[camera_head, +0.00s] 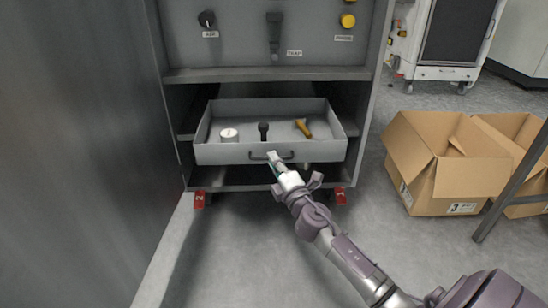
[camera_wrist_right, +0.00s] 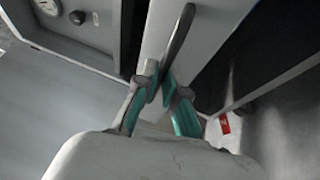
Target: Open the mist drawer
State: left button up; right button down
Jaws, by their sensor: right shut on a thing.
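The drawer (camera_head: 220,154) is a grey tray pulled partly out of the lower part of the cabinet, with its inside showing. A dark bar handle (camera_head: 257,157) runs across its front face. My right gripper (camera_head: 273,157) is at the middle of this handle, shut on it. In the right wrist view the dark handle (camera_wrist_right: 180,35) passes between the teal fingers of the right gripper (camera_wrist_right: 166,82). In the drawer lie a white round piece (camera_head: 229,135), a black piece (camera_head: 263,130) and a yellow-brown piece (camera_head: 303,128). My left gripper is not in view.
The cabinet panel (camera_head: 240,45) above has a black knob (camera_head: 206,19), a dark lever (camera_head: 274,35) and yellow buttons (camera_head: 347,20). Open cardboard boxes (camera_head: 445,160) stand on the floor at right. A large grey panel (camera_head: 70,150) closes off the left. The floor before the drawer is clear.

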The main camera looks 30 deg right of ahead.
jog(key=shift+s, duration=0.1)
jog(key=c, duration=1.2)
grip_release()
jog(key=shift+c, duration=0.2)
jog(key=v, duration=1.2)
